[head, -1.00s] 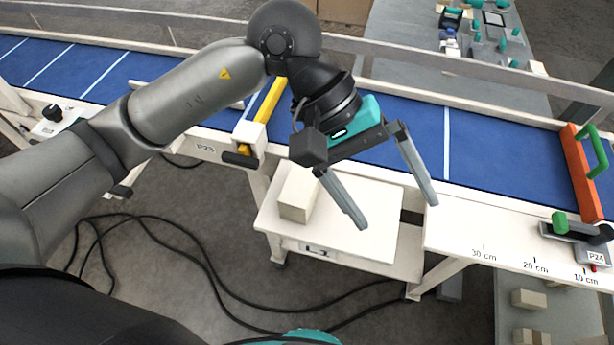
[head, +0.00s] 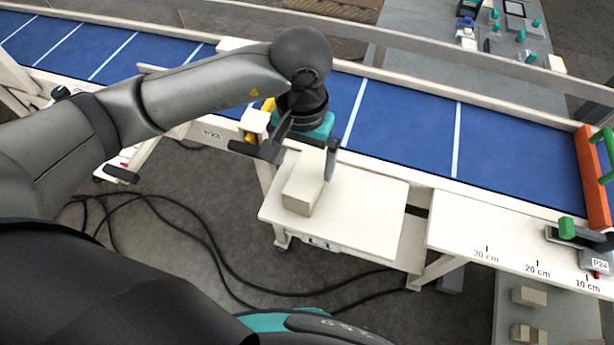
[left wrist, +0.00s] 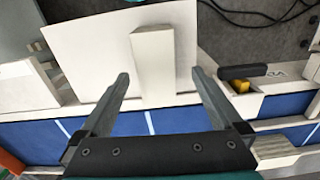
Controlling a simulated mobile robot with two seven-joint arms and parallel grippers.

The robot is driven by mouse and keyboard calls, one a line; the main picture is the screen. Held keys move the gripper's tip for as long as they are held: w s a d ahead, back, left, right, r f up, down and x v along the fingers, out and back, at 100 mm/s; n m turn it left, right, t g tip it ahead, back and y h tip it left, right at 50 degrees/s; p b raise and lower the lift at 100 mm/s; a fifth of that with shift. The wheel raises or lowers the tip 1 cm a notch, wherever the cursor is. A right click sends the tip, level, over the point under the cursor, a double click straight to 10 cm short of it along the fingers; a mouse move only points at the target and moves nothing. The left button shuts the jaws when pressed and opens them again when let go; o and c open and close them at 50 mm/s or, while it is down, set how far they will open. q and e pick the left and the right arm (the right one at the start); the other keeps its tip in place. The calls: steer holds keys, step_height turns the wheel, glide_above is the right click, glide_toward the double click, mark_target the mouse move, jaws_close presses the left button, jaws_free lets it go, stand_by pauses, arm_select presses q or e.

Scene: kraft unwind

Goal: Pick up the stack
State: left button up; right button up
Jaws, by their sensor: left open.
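The stack (head: 303,190) is a cream, box-shaped pile on the white top of a low cart (head: 365,205). Single layers cannot be told apart. In the left wrist view the stack (left wrist: 153,60) points its near end at the gap between my fingers. My left gripper (head: 302,162) is open, over the far end of the stack, with one finger on its right side. In the left wrist view the fingertips (left wrist: 160,76) are on either side of the stack with gaps. Whether they are down at its height is hard to tell. My right gripper is not in view.
A blue conveyor (head: 410,125) with white lines runs behind the cart. An orange bar (head: 592,180) crosses it at the right. A yellow part (head: 250,137) sits on the conveyor's edge, left of my gripper. Black cables (head: 215,260) lie on the floor. The cart top's right side is clear.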

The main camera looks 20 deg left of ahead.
mark_target(307, 173)
arm_select(q)
steer(key=shift+w+d+f+p, duration=0.1)
steer(key=shift+f+p, duration=0.15)
steer(key=shift+f, duration=0.85)
steer(key=shift+s+d+f+p, duration=0.1)
steer(key=shift+f+p, duration=0.15)
steer(key=shift+f, duration=0.85)
steer(key=shift+w+d+f+p, duration=0.1)
steer(key=shift+f+p, duration=0.15)
steer(key=shift+f, duration=0.85)
steer(key=c, duration=1.5)
steer(key=shift+r, duration=0.15)
step_height(307, 173, up, 20)
steer(key=shift+f+b, duration=0.1)
steer(key=shift+b, duration=0.6)
